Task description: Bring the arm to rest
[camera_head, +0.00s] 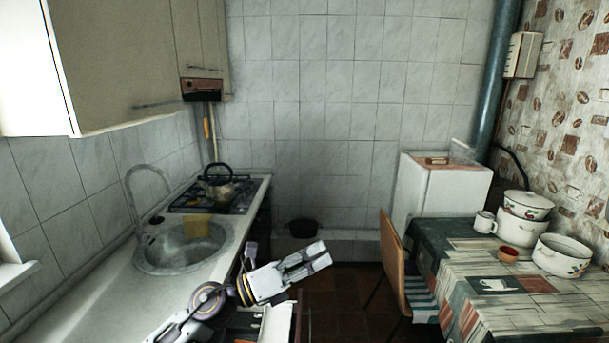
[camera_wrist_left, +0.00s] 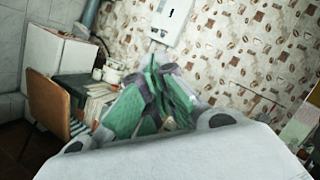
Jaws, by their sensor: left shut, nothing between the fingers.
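My left gripper (camera_head: 306,262) reaches in from the bottom left in the head view. It is shut and empty, held in the air to the right of the counter edge and pointing right. In the left wrist view its green-padded fingers (camera_wrist_left: 152,100) are together, with the wall and table behind them. No object touches it in either view. My right gripper is not in view.
A counter (camera_head: 95,290) with a sink (camera_head: 180,248) and stove runs along the left. A chair (camera_head: 394,262) and a table (camera_head: 500,315) bearing enamel pots (camera_head: 562,256) stand at the right. Dark floor (camera_head: 340,290) lies between.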

